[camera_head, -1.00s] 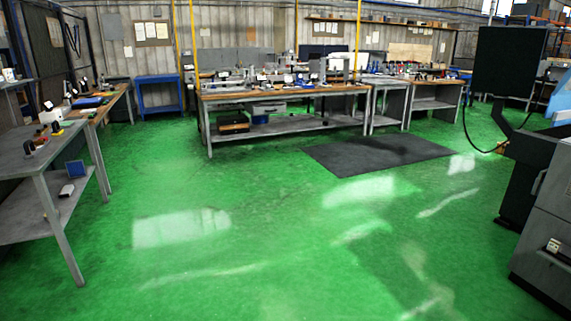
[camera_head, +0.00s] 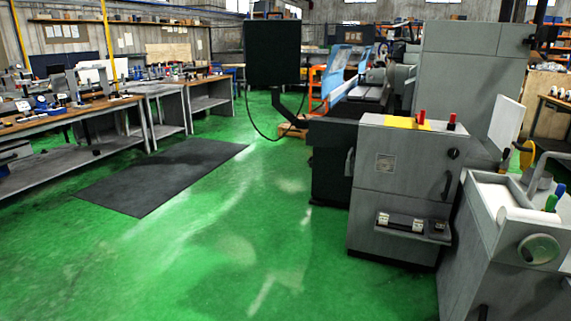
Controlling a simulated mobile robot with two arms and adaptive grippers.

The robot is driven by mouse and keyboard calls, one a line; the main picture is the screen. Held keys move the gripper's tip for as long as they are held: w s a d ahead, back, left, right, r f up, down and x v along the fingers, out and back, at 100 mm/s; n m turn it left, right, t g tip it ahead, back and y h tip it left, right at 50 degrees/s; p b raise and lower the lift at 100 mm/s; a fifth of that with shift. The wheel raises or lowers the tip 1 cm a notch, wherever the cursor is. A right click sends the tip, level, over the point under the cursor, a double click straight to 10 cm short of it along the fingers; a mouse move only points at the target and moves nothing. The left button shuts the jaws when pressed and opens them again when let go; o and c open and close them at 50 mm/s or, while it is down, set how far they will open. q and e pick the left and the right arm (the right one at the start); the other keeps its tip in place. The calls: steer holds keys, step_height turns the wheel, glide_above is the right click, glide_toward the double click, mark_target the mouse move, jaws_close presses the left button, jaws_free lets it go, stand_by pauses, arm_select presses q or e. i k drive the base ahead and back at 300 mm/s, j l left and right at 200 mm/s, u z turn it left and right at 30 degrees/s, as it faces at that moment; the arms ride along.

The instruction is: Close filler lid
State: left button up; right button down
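I cannot pick out a filler lid with certainty. A grey cabinet (camera_head: 405,185) with a yellow plate (camera_head: 400,122) and red-topped parts on it stands right of centre, in front of the grinder (camera_head: 470,75). A pale flat panel (camera_head: 505,122) stands tilted up behind the cabinet's right side; whether it is a lid I cannot tell. A grey unit with a white basin (camera_head: 497,196) and a round handwheel (camera_head: 538,248) is at the lower right. Neither of my grippers is in view.
A dark mat (camera_head: 165,175) lies on the green floor at left. Workbenches (camera_head: 75,115) with tools line the left. A black panel (camera_head: 272,52) on an arm hangs before the grinder, with a cable looping down. The floor in the lower middle is clear.

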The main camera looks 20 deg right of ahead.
mark_target(527, 151)
steer(key=i+l+z, duration=0.3)
steer(key=i+z, duration=0.2)
steer(key=i+l+z, duration=0.1)
steer(key=i+z, duration=0.35)
steer(key=i, duration=0.25)
steer(key=i+j+z, duration=0.15)
steer(key=i+z, duration=0.35)
steer(key=i+l+z, duration=0.3)
steer(key=i+z, duration=0.15)
steer(key=i+l+z, duration=0.1)
steer(key=i+z, duration=0.35)
steer(key=i, duration=0.2)
